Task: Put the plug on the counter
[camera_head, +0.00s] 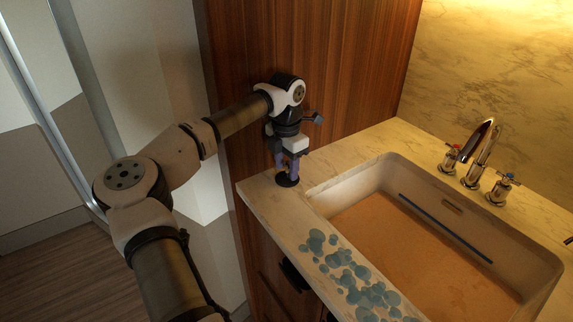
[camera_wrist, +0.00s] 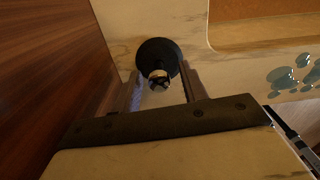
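The plug is a round black disc (camera_wrist: 158,48) with a small shiny metal knob facing the wrist camera. In the head view the plug (camera_head: 288,181) appears to lie flat on the pale marble counter (camera_head: 262,190), near its left front corner beside the wood panel. My gripper (camera_head: 287,170) points down right over the plug. In the wrist view my gripper's two fingers (camera_wrist: 160,80) stand apart on either side of the knob, with a gap visible on both sides. The fingertips partly overlap the disc's edge in that view.
A sink (camera_head: 400,240) with an orange-brown basin lies to the right, with a metal faucet (camera_head: 480,150) behind it. Blue-green round spots or drops (camera_head: 350,275) cover the front counter strip. A tall wood panel (camera_head: 330,60) rises close behind my gripper.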

